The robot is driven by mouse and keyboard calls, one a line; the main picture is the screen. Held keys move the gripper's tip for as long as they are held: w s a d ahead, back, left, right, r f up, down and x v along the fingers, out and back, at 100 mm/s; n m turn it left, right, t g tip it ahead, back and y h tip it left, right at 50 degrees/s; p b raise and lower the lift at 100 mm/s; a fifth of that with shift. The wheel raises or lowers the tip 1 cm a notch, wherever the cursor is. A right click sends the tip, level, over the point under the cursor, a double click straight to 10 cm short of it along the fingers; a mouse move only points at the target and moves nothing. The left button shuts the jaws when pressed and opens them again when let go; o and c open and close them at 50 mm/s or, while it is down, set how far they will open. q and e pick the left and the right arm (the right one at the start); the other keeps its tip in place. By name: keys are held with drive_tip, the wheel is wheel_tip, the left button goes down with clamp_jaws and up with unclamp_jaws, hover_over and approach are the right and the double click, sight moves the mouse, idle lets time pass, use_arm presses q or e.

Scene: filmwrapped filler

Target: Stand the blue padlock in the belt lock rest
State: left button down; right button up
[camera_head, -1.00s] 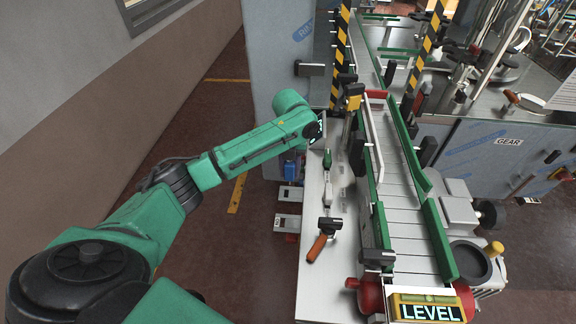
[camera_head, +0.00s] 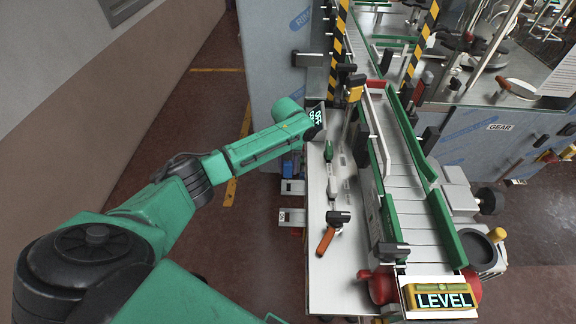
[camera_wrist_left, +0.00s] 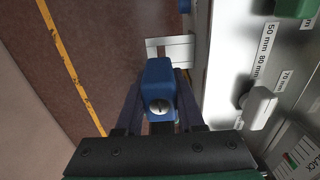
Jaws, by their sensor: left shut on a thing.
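In the left wrist view, my left gripper (camera_wrist_left: 160,118) is shut on the blue padlock (camera_wrist_left: 158,82), with a dark finger on each side. A round keyhole face on the padlock points toward the camera. A pale bracket (camera_wrist_left: 172,46) shows just beyond the padlock; whether they touch cannot be told. In the head view, a small blue patch (camera_head: 290,164) below my left wrist is probably the padlock. Two pale brackets (camera_head: 291,187) stick out from the bench's left side below it. I cannot tell which is the belt lock rest. My right gripper is not in view.
The white bench top (camera_head: 325,275) carries an orange-handled tool (camera_head: 326,240) and a green-handled one (camera_head: 328,152). A conveyor (camera_head: 405,190) with green rails runs alongside. A LEVEL sign (camera_head: 442,299) stands at its near end. The floor left of the bench is clear.

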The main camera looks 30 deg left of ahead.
use_arm(q)
drive_tip(key=shift+d+f+b, duration=0.25)
drive_tip(key=shift+f+b, duration=0.4)
drive_tip(key=shift+f, duration=0.45)
wheel_tip(320, 180, down, 2)
drive_tip(key=shift+a+b, duration=0.15)
drive_tip(key=shift+b, duration=0.5)
drive_tip(key=shift+f+b, duration=0.9)
drive_tip(key=shift+f, duration=0.7)
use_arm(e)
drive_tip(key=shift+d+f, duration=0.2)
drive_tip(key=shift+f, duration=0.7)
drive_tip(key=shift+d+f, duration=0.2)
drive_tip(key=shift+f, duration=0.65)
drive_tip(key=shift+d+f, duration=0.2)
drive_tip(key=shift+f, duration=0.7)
use_arm(q)
drive_tip(key=shift+f+b, duration=0.3)
drive_tip(key=shift+b, duration=0.1)
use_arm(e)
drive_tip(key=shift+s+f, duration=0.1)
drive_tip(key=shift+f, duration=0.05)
use_arm(q)
drive_tip(key=shift+c, duration=2.2)
unclamp_jaws()
